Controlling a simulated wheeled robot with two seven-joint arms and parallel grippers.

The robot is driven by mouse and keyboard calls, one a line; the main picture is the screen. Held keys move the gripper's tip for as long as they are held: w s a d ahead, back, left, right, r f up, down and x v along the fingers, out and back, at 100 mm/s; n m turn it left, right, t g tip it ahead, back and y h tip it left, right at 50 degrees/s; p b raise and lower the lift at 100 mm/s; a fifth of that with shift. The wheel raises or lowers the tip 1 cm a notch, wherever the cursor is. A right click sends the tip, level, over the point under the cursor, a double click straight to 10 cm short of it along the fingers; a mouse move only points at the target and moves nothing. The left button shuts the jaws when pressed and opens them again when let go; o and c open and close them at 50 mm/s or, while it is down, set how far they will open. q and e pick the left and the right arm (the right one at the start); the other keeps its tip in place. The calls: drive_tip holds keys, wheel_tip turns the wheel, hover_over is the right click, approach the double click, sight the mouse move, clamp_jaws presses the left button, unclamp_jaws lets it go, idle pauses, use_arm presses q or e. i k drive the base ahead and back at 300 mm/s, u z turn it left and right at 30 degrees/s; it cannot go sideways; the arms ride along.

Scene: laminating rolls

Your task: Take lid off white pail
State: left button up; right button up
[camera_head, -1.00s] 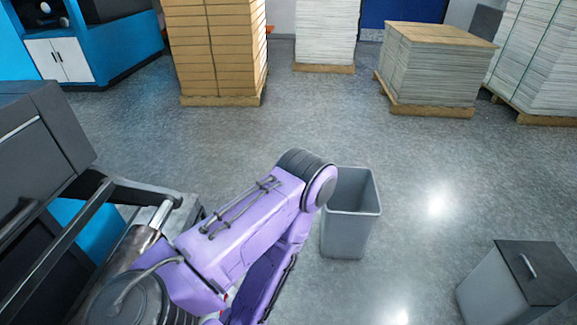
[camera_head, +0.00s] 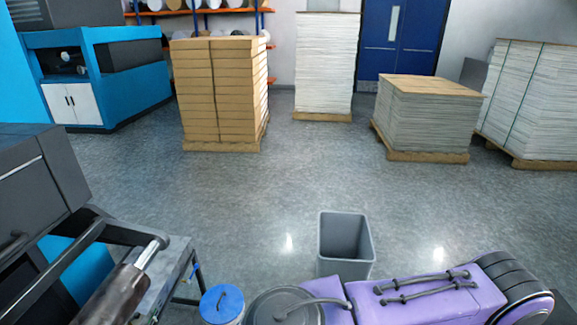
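One of my purple arms crosses the bottom of the view just right of the lid and reaches to the lower right. Neither of my grippers shows.
An open grey bin (camera_head: 345,245) stands on the floor behind my arm. A dark machine with a metal roller (camera_head: 125,290) is at the left. Stacked pallets (camera_head: 219,95) and a blue machine (camera_head: 95,80) stand further back. The middle floor is clear.

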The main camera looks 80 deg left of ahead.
sight(222, 303)
drive_tip(key=u, duration=0.05)
drive_tip(key=i, duration=1.2)
drive_tip(key=u, duration=4.1)
